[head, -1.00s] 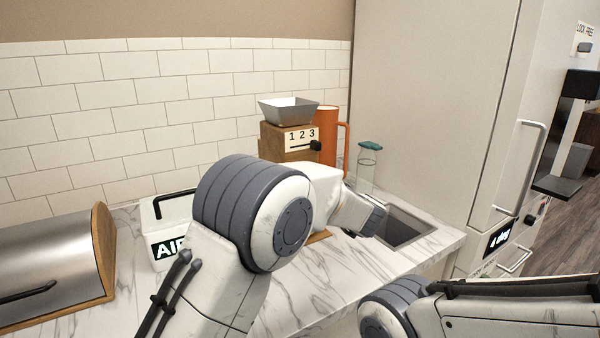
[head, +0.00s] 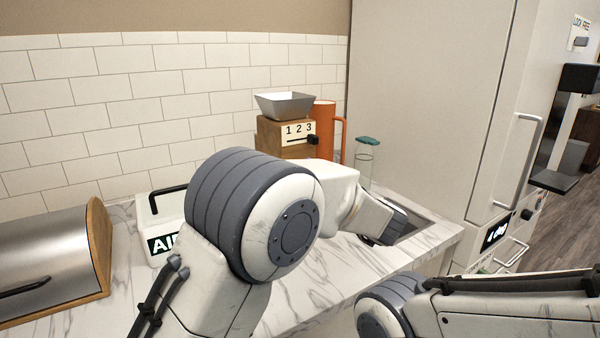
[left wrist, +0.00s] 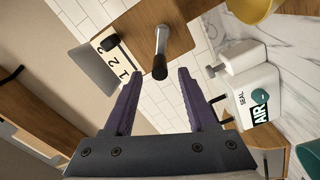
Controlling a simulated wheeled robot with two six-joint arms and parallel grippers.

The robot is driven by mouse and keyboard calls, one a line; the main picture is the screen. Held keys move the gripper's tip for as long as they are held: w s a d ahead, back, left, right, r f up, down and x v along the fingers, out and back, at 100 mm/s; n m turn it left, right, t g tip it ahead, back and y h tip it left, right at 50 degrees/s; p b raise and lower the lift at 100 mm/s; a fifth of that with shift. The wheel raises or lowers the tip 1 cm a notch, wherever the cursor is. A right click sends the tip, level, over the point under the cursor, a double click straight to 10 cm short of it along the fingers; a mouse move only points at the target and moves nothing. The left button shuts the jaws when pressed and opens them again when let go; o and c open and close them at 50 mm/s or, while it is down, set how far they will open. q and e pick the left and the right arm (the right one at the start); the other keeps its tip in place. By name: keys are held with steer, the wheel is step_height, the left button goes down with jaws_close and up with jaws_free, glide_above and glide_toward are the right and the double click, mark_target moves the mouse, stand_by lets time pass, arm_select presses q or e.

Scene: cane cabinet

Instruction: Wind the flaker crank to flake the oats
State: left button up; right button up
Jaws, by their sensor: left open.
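The flaker (head: 270,135) stands on the counter against the tiled wall, a wooden body with a grey hopper (head: 285,106) on top and a 1 2 3 scale with a black knob. My left arm hides its lower part in the head view. The left wrist view shows its wooden body (left wrist: 148,32) and the metal crank (left wrist: 161,40), ending in a dark handle (left wrist: 160,68). My left gripper (left wrist: 157,78) is open, its purple fingers on either side of the handle's end. I cannot tell if they touch it. My right gripper is out of view.
A white container marked AIR (head: 162,225) and a steel bread bin (head: 45,265) stand on the left. An orange jug (head: 324,130) is beside the flaker. A glass jar with a green lid (head: 366,155) stands near the tall cabinet (head: 430,110).

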arm_select(q)
steer(key=v, duration=0.5)
steer(key=shift+s+d+b, duration=0.1)
steer(key=shift+s+b, duration=0.05)
steer(key=shift+b, duration=0.15)
